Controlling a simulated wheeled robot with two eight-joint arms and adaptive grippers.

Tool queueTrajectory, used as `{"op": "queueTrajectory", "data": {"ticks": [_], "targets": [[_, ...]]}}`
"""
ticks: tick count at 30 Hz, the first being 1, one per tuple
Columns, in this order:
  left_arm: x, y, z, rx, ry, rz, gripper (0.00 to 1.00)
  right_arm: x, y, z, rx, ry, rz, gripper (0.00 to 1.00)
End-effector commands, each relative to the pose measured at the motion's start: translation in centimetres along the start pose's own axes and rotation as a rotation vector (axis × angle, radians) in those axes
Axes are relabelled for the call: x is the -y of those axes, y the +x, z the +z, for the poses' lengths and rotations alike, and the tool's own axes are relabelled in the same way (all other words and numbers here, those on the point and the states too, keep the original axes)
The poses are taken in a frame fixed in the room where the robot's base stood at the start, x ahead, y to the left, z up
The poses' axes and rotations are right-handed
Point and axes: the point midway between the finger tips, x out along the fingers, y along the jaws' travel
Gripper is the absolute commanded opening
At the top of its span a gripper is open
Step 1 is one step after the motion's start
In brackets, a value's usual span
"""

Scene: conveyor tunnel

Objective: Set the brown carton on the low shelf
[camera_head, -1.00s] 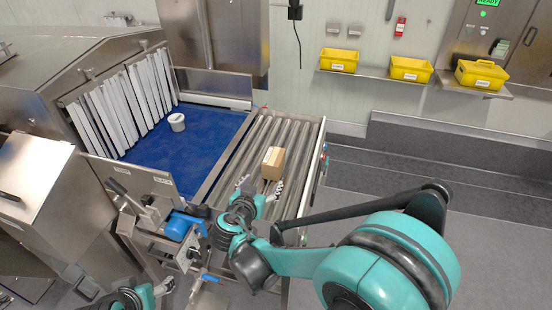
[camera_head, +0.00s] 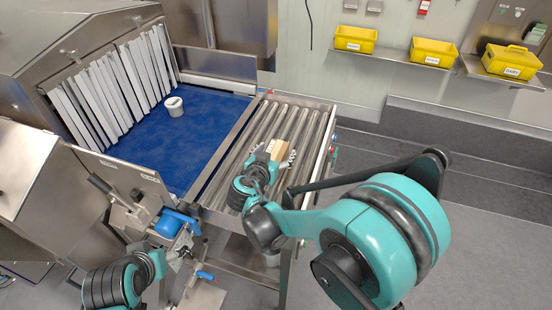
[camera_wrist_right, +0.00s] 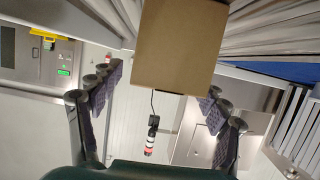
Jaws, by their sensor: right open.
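The brown carton (camera_head: 279,148) sits on the roller conveyor (camera_head: 240,181). My right gripper (camera_head: 272,155) is open at the carton, with a finger to either side of it, and its arm hides part of the box. In the right wrist view the carton (camera_wrist_right: 178,45) is large at the top centre, and the open fingers (camera_wrist_right: 160,90) stand left and right, apart from its visible face. I cannot tell which surface is the low shelf.
A white tub (camera_head: 174,106) stands on the blue belt (camera_head: 207,127) by the strip curtain. A wall shelf (camera_head: 395,56) carries yellow bins (camera_head: 432,52). A metal frame with a blue handle (camera_head: 172,226) stands near my left arm. The floor to the right is clear.

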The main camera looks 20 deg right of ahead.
Motion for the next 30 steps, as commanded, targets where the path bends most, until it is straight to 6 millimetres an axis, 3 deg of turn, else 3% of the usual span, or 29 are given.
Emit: {"op": "queueTrajectory", "data": {"ticks": [9, 16, 23, 30], "targets": [[0.0, 1.1, 0.8, 0.0, 0.0, 0.0, 0.71, 0.3, 4.5, 0.4, -0.001, 0.001, 0.002, 0.76], [0.0, 1.1, 0.7, 0.0, 0.0, 0.0, 0.71, 0.4, 4.7, 0.3, 0.0, 0.0, 0.001, 0.76], [0.0, 1.1, 0.7, 0.0, 0.0, 0.0, 0.71, 0.4, 4.6, 0.3, 0.0, 0.0, 0.001, 0.15], [0.0, 1.1, 0.7, 0.0, 0.0, 0.0, 0.71, 0.4, 4.6, 0.3, 0.0, -0.001, 0.001, 0.14]]}}
